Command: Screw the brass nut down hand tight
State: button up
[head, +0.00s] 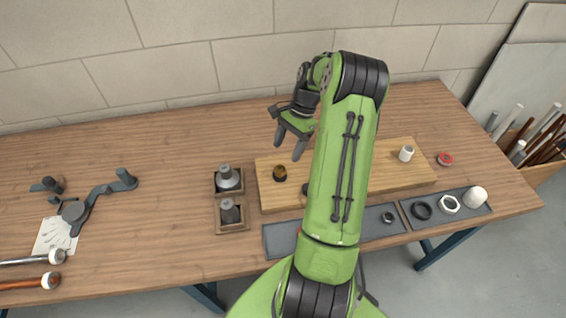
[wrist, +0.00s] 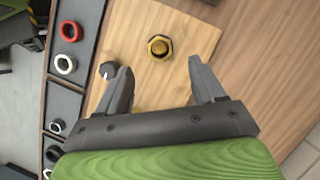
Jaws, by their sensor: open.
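The brass nut (wrist: 159,46) shows in the wrist view as a yellow hex ring around a dark centre, on the wooden board (wrist: 190,25). In the head view the brass nut (head: 279,173) is a small dark-gold piece near the left end of the board (head: 290,201). How far it is threaded down I cannot tell. My gripper (head: 288,148) is open and empty, above and apart from the nut. In the wrist view its two fingers (wrist: 160,78) are spread, with the nut beyond and between their tips. A dark fitting (wrist: 107,69) is partly hidden by one finger.
A wooden holder (head: 230,228) with two grey parts stands left of the board. A white fitting (head: 406,153) and red ring (head: 445,159) are at right.

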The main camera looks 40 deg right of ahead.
aim_at(281, 167)
jog(key=x, duration=0.7)
jog(key=shift+b, duration=0.3)
jog(key=c, duration=1.1)
jog(key=shift+s+m+t+p, duration=0.1)
jog(key=shift+m+t+p, duration=0.4)
jog(key=shift+m, duration=0.6)
jog(key=shift+c, duration=0.2)
jog(key=shift+a+f+m+t+h+p, duration=0.15)
jog(key=shift+m+t+p, duration=0.25)
jog(key=shift+m, duration=0.6)
jog(key=shift+d+r+m+t+h+p, duration=0.15)
jog(key=shift+m+t+p, duration=0.2)
jog(key=shift+m, duration=0.65)
jog(key=o, duration=1.1)
jog(key=shift+a+f, duration=0.1)
jog(key=shift+o, duration=0.6)
jog(key=o, duration=0.5)
